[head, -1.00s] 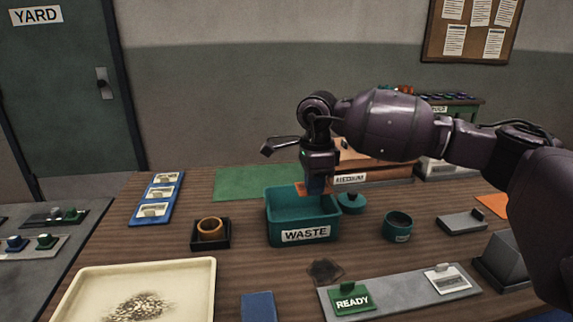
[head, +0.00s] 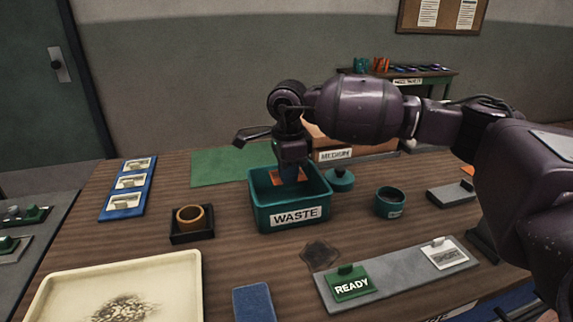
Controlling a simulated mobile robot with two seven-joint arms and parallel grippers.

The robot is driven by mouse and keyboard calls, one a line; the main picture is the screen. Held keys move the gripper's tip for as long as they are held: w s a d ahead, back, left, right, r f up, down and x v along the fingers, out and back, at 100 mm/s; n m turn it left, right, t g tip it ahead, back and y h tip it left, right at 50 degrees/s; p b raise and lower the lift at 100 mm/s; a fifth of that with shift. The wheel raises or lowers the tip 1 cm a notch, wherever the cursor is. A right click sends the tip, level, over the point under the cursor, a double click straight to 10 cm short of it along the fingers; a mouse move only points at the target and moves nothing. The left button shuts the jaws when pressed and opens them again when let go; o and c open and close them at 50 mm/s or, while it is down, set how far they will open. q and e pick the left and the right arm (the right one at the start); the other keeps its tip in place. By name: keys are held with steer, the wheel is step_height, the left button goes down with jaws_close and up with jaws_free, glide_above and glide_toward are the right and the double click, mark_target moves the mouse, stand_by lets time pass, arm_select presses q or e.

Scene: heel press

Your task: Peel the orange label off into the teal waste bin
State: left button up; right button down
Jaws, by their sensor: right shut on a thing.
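The teal waste bin (head: 289,215), with a WASTE sign on its front, stands open near the middle of the table. My right gripper (head: 289,174) points down into the bin's opening, its fingertips at about rim height or a little below. It is shut on the orange label (head: 302,175), a small orange piece showing beside the fingers. The fingers hide part of the label, and I cannot tell whether it touches the bin's inside. My left gripper is out of view.
A box marked MEDIUM (head: 350,150) stands behind the bin. A teal lidded pot (head: 340,181) and an open teal cup (head: 389,204) are to its right. A dark holder with an orange ring (head: 190,219) is left. A cream tray (head: 60,290) and READY card (head: 352,284) lie in front.

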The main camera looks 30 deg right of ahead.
step_height(320, 180, down, 3)
steer(key=shift+r+b, duration=0.15)
steer(key=shift+b, duration=0.25)
steer(key=shift+f+b, duration=0.4)
steer(key=shift+f, duration=1.1)
steer(key=c, duration=1.3)
jaws_free()
steer(key=shift+c, duration=0.2)
steer(key=o, duration=0.6)
